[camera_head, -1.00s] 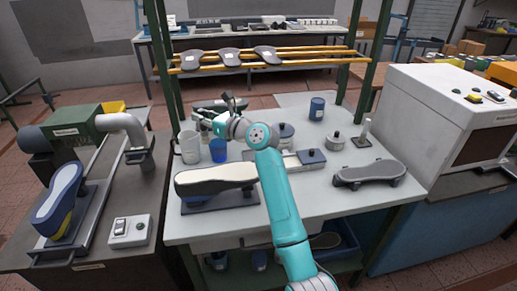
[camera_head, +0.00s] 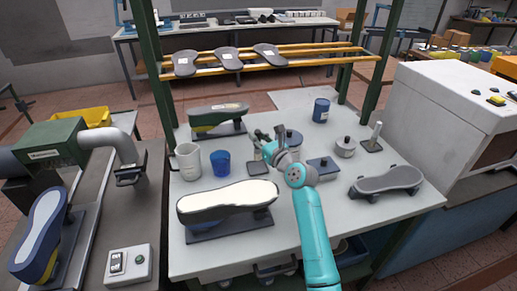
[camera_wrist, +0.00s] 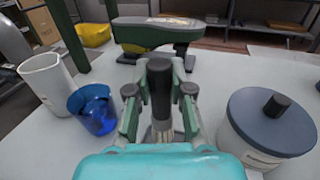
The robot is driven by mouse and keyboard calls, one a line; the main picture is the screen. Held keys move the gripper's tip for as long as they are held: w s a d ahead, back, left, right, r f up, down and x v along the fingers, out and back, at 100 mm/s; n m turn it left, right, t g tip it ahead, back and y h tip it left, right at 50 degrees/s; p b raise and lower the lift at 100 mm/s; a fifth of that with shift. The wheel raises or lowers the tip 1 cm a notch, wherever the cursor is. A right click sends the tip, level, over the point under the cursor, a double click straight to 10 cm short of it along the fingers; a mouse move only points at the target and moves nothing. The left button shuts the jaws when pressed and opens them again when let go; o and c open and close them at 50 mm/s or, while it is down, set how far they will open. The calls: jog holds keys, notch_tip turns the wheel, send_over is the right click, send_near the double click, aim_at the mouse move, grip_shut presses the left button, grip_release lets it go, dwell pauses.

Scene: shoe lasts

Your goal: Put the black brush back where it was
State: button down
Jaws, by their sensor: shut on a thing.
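My gripper (camera_head: 268,138) is over the middle of the white table. In the wrist view my gripper (camera_wrist: 159,98) is shut on the black brush (camera_wrist: 160,82), its dark handle upright between the fingers. Pale bristles show below the handle, partly hidden by the gripper; I cannot tell whether they touch anything. In the head view the brush is too small to make out clearly. A blue cup (camera_head: 220,163) and a white mug (camera_head: 188,161) stand to the left of the gripper. They also show at the left of the wrist view, the blue cup (camera_wrist: 93,110) in front of the mug (camera_wrist: 47,82).
A blue-lidded pot (camera_head: 289,138) stands close right of the gripper. A green shoe last (camera_head: 216,115) is behind, a white-soled last (camera_head: 228,197) in front. A blue can (camera_head: 321,110) stands at the back.

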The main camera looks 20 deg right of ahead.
jog(key=shift+f, duration=2.15)
jog(key=c, duration=1)
grip_release()
jog(key=shift+f, duration=0.15)
jog(key=shift+c, duration=0.2)
jog(key=v, duration=1.2)
